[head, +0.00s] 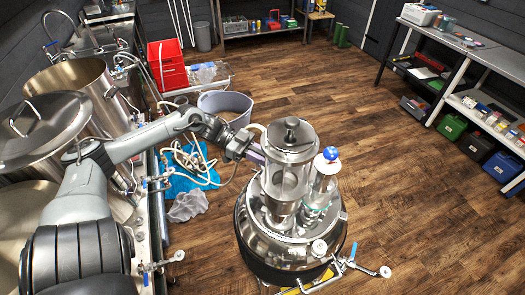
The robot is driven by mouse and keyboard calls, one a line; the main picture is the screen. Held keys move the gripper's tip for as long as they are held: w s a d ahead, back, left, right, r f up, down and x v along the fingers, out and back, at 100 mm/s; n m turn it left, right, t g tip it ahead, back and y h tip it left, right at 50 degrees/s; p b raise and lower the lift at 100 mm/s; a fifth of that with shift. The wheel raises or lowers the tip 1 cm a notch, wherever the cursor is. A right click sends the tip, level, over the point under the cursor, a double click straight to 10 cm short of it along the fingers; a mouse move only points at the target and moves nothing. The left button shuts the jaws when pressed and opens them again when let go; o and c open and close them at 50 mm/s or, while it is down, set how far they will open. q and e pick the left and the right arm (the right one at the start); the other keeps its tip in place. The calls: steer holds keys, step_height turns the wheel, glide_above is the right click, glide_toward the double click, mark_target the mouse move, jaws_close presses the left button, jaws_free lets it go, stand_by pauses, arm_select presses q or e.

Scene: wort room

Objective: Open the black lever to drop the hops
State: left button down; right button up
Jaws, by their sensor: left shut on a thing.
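A clear hop cylinder (287,180) with a steel lid stands upright on a round steel tank (270,240). A black knob (291,122) sits on the lid. My left gripper (257,154) is at the left side of the cylinder, near its upper part. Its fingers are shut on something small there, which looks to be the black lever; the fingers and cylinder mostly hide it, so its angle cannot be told. The hops cannot be made out clearly. My right gripper is not in view.
A smaller clear tube (323,180) with a blue ball (330,153) stands close right of the cylinder. Valves (345,265) stick out at the tank's front. Large kettles (75,85), a grey tub (225,104) and hoses (195,165) lie left. Wooden floor is clear right.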

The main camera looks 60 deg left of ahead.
mark_target(265, 154)
arm_select(q)
steer(key=shift+w+d+r+g+y+p, duration=0.1)
steer(key=shift+d+r+g+y+p, duration=0.4)
steer(key=shift+p, duration=1.15)
steer(key=shift+w+a+r+g+y+p, duration=0.15)
steer(key=shift+r+y+p, duration=0.45)
steer(key=shift+r+p, duration=0.8)
steer(key=shift+w+d+r+g+y+p, duration=0.15)
steer(key=shift+g+y+p, duration=0.2)
steer(key=shift+p, duration=0.45)
steer(key=shift+d+g+y+p, duration=0.2)
steer(key=shift+y+p, duration=0.25)
steer(key=shift+p, duration=0.35)
steer(key=c, duration=1.1)
jaws_free()
steer(key=shift+a, duration=0.1)
